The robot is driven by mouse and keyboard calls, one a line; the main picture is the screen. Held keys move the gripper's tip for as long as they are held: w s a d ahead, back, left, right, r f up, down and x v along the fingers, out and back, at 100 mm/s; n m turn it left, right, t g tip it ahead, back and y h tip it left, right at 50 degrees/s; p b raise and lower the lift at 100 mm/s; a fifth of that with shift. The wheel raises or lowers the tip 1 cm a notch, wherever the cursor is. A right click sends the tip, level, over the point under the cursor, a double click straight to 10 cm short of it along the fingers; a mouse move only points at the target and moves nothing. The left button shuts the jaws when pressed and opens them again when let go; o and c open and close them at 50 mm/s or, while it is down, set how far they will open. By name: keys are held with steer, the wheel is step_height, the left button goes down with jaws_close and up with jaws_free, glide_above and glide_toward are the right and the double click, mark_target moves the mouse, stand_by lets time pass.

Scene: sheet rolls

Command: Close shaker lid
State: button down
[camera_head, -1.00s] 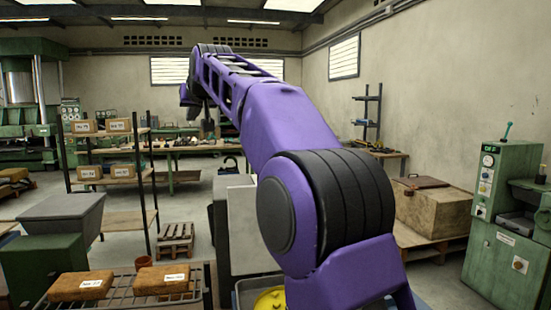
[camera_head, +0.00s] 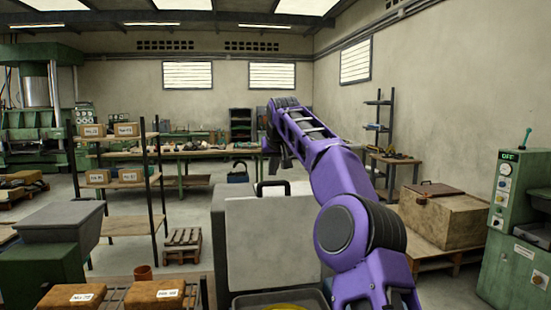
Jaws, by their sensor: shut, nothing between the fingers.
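The shaker's lid (camera_head: 272,240) appears to be the large pale grey panel standing upright in the lower middle. It has a black handle (camera_head: 272,187) on its top edge. Below it, at the bottom edge, is a grey open tray or basin (camera_head: 247,298) with a yellow round thing (camera_head: 285,308) inside, mostly cut off. My purple arm reaches from the lower right up and away. My gripper (camera_head: 286,160) is small and dark at its far end, above and beyond the lid's handle in the picture. It is shut and empty, apart from the lid.
At left is a black rack (camera_head: 125,180) with cardboard boxes. Orange-brown blocks (camera_head: 154,293) lie on a rack in front. A wooden crate (camera_head: 442,217) on a pallet and a green control cabinet (camera_head: 512,235) stand at right. Open floor lies behind the lid at left.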

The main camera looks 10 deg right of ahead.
steer(key=shift+s+f, duration=0.35)
steer(key=shift+s, duration=0.4)
steer(key=shift+s+f, duration=0.35)
steer(key=shift+s, duration=0.35)
steer(key=shift+s+f+b, duration=0.1)
steer(key=shift+b, duration=0.2)
